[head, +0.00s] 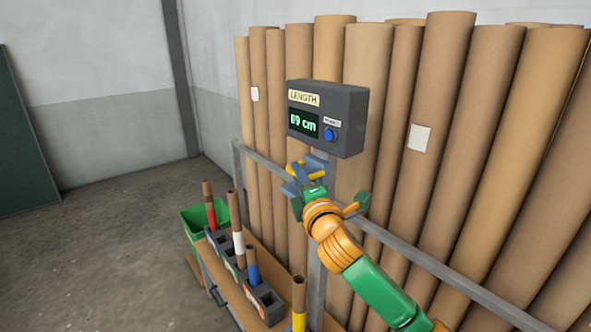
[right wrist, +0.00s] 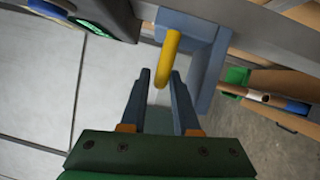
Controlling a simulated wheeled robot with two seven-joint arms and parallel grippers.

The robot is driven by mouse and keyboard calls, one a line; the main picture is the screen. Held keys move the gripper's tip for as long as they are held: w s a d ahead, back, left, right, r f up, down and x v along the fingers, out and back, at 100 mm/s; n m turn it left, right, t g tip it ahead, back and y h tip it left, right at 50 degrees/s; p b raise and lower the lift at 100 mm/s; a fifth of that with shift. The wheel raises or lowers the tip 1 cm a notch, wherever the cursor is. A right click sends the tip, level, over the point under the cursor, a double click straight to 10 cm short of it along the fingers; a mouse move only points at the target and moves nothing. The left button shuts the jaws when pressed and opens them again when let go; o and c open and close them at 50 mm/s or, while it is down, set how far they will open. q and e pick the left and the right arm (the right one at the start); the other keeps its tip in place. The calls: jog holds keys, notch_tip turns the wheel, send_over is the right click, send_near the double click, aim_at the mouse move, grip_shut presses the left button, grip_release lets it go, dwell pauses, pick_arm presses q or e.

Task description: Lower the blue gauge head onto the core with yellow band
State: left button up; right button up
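The blue gauge head (head: 320,161) sits on the grey upright post, below the length display, and has a yellow handle (right wrist: 166,58). The blue part also shows in the right wrist view (right wrist: 208,72). My right gripper (head: 304,175) is at the handle. In the right wrist view its two fingers are apart, with the yellow handle at and between their tips and gaps showing beside it. The core with yellow band (head: 299,297) stands upright below at the bottom edge of the head view; its lower part is cut off. My left gripper is not in view.
A wooden bench (head: 224,275) carries grey holders with cores banded red (head: 211,214), white (head: 238,240) and blue (head: 252,265). A green bin (head: 190,224) stands behind. The length display (head: 327,118) is above. Tall brown tubes (head: 440,150) lean behind a grey rail (head: 430,262). The left floor is clear.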

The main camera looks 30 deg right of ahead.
jog(key=shift+w+d, duration=0.15)
jog(key=shift+w, duration=0.5)
grip_shut()
jog(key=shift+r, duration=0.1)
dwell(0.9)
